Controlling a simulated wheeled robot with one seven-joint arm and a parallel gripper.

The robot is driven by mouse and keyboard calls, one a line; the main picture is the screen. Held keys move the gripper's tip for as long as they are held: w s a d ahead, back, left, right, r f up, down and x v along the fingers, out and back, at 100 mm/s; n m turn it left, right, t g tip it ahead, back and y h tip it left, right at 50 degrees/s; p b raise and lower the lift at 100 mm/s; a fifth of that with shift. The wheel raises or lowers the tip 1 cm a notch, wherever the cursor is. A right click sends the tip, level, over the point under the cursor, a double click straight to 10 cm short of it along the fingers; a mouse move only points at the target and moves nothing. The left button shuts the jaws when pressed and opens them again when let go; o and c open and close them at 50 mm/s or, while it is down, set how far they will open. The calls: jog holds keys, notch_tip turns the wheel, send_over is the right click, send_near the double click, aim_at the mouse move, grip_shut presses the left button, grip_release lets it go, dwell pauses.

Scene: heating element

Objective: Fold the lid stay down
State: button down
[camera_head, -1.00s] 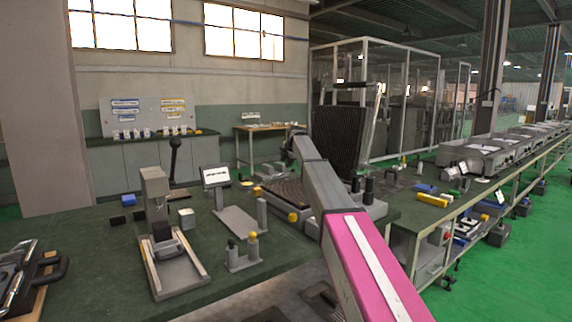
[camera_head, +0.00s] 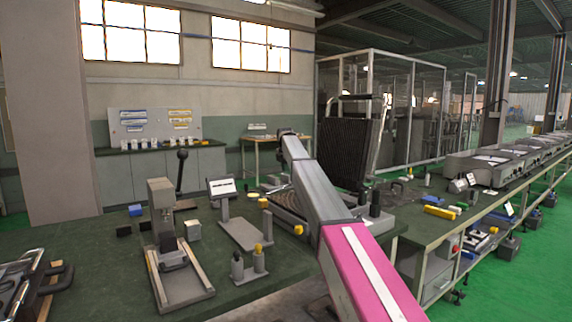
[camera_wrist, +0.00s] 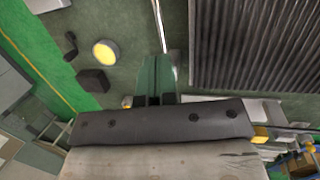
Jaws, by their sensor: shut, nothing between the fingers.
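The raised lid (camera_head: 350,152) is a dark ribbed panel standing upright at the far end of the bench. In the wrist view its ribs (camera_wrist: 255,45) fill the upper right. A thin silver rod, which looks like the lid stay (camera_head: 380,128), runs upright along the lid's right side. A silver rod also shows in the wrist view (camera_wrist: 163,35), left of the ribs. My gripper (camera_wrist: 154,70) is shut and empty, its narrow green fingers close beside the rod's lower end. I cannot tell whether they touch. My arm hides the gripper in the head view.
A grey hand press (camera_head: 172,240), a small display (camera_head: 222,187) and a post fixture (camera_head: 250,262) stand on the green bench left of my arm. A second bench with yellow and blue blocks (camera_head: 438,212) runs along the right. Green floor lies beyond it.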

jog(key=x, duration=0.8)
jog(key=shift+f, duration=0.2)
jog(key=shift+f, duration=0.1)
jog(key=shift+w+d+f, duration=0.15)
jog(key=shift+d+f, duration=0.05)
jog(key=shift+f, duration=0.5)
